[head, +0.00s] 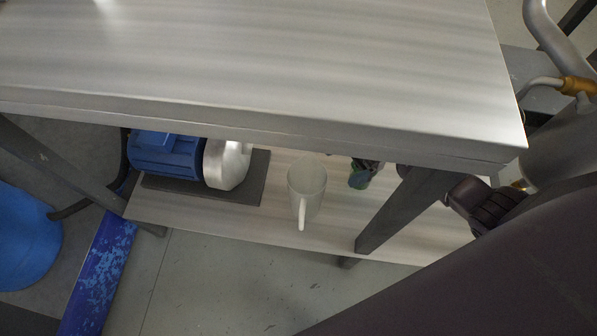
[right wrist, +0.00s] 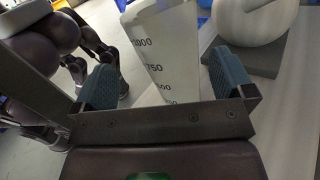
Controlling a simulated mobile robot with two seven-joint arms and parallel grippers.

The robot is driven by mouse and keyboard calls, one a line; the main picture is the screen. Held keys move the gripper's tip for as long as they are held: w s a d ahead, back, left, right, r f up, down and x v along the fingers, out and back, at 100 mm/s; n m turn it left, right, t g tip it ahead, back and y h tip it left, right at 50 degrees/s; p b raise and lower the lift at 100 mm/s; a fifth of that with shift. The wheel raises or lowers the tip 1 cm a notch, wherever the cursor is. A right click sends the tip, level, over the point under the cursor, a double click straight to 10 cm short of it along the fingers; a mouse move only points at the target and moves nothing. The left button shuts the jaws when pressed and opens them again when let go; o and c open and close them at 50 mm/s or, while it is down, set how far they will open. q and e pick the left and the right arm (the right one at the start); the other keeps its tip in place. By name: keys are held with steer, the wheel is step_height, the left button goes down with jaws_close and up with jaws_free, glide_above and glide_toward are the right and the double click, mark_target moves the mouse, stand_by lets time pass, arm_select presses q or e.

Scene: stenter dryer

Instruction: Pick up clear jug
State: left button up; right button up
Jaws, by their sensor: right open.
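The clear jug (head: 306,187) stands upright on the lower shelf in the head view, its handle facing the front edge. My right gripper (head: 364,174) is just right of the jug in the head view, partly hidden by the table leg. In the right wrist view its two blue-grey fingers (right wrist: 163,75) are apart, with the jug in line between them. I cannot tell whether they touch it. My left gripper is not in view.
A blue motor pump (head: 178,155) on a dark base plate stands left of the jug. The metal tabletop (head: 260,60) hangs over the lower shelf (head: 345,222). A dark slanted leg (head: 400,210) stands right of the jug. A blue drum (head: 22,235) is at far left.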

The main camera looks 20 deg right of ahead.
step_height(320, 180, down, 3)
steer(key=w+n+g+h+b, duration=0.1)
steer(key=n+g+b, duration=0.1)
steer(key=n, duration=0.1)
glide_toward(292, 196)
steer(key=shift+a, duration=2.5)
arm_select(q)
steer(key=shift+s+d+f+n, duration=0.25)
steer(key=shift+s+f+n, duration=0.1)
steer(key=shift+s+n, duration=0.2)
arm_select(e)
steer(key=shift+s+f+g, duration=0.15)
steer(key=shift+f+g, duration=0.25)
steer(key=shift+f, duration=0.05)
steer(key=shift+c, duration=0.2)
steer(key=c, duration=0.8)
